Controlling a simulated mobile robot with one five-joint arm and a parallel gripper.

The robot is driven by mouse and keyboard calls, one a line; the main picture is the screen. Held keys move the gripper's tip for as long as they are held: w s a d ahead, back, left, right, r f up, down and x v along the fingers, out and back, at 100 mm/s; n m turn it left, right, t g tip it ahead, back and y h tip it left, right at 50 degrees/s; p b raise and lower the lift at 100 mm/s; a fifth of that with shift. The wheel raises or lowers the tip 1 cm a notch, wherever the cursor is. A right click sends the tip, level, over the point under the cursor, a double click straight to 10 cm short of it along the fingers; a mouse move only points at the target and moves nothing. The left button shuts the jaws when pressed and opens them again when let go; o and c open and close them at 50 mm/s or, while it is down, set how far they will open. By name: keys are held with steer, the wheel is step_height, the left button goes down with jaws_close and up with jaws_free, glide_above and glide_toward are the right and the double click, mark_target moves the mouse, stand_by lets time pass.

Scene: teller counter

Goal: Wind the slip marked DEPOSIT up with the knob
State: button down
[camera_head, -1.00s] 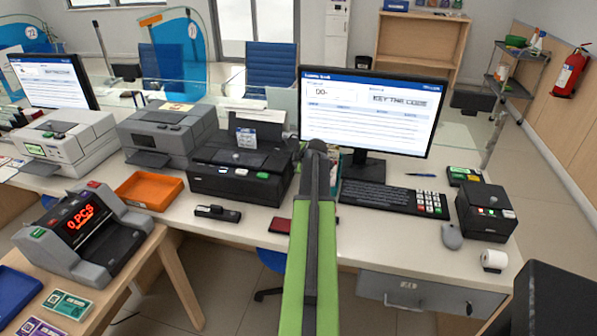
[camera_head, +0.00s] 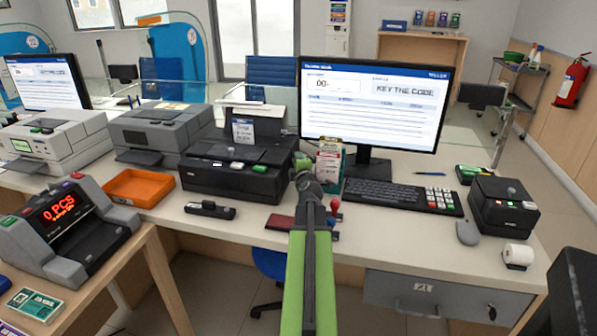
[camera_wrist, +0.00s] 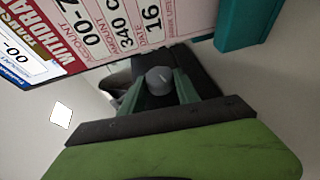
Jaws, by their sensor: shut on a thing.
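My gripper (camera_wrist: 158,88) is shut on a small grey knob (camera_wrist: 160,77), with one green finger on either side of it. In the head view, my gripper (camera_head: 301,166) is small beside a stand of slips (camera_head: 328,165), and the knob cannot be made out there. In the wrist view, a red-headed slip marked WITHDRAW (camera_wrist: 115,28) is in front, partly cut off by the frame. Part of a blue-edged slip (camera_wrist: 25,60) shows at the left. I cannot read the word DEPOSIT on any slip.
A black printer (camera_head: 235,178) stands left of my gripper. The monitor (camera_head: 372,105) and keyboard (camera_head: 400,195) are to the right. Red and blue handled items (camera_head: 334,212) stand close to my arm. An orange tray (camera_head: 140,188) lies farther left.

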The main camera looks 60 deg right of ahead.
steer(key=shift+a+f, duration=0.1)
stand_by(0.4)
steer(key=c, duration=0.9)
jaws_free()
